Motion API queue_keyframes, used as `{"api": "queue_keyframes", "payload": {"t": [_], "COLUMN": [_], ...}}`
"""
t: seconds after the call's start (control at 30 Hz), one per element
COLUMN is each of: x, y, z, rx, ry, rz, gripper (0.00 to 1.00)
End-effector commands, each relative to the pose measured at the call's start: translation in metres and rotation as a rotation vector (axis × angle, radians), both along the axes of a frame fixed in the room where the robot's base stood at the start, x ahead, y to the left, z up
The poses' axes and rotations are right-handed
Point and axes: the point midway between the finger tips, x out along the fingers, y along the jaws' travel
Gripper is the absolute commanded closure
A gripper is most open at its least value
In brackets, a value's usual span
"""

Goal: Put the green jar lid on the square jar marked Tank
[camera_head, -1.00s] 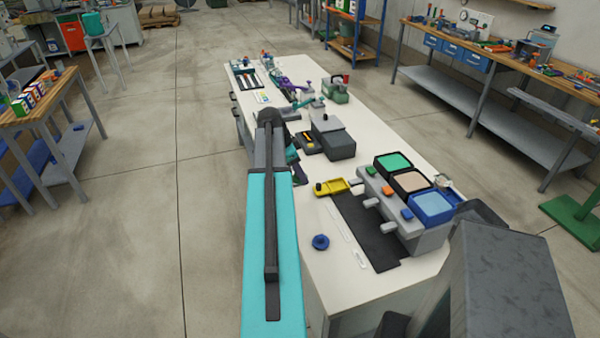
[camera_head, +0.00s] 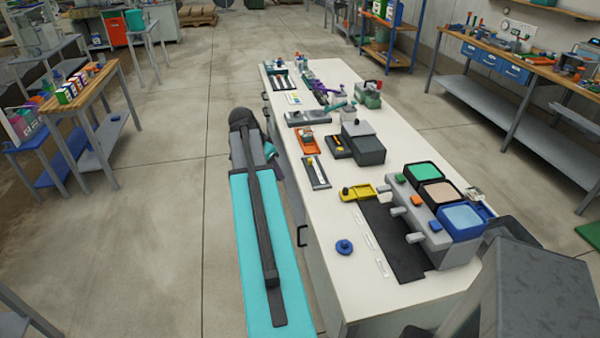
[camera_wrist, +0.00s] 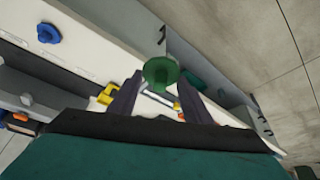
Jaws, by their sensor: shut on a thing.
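My gripper (camera_wrist: 161,88) is shut on the green jar lid (camera_wrist: 162,73) in the wrist view. The lid is a round green disc with a small knob, held between the two dark fingers. In the head view my arm lies along the bench's left side, and its fingers and the lid are hidden.
The white bench (camera_head: 300,185) bears a blue round knobbed piece (camera_head: 344,247), a yellow tray (camera_head: 358,192), a dark mat (camera_head: 395,240), an orange tray (camera_head: 308,144) and a dark grey box (camera_head: 365,147).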

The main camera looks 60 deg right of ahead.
Motion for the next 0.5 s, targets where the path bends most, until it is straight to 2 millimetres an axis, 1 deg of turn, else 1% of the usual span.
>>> {"api": "queue_keyframes", "payload": {"t": [0.03,0.2,0.37,0.5], "x": [0.016,0.062,0.102,0.134], "y": [0.013,0.051,0.091,0.129], "z": [0.002,0.011,0.019,0.027], "rx": [0.0,-0.002,-0.002,-0.001], "ry": [-0.001,-0.003,-0.002,-0.002], "rz": [0.051,0.22,0.381,0.522], "gripper": [0.77,0.77,0.77,0.77]}}
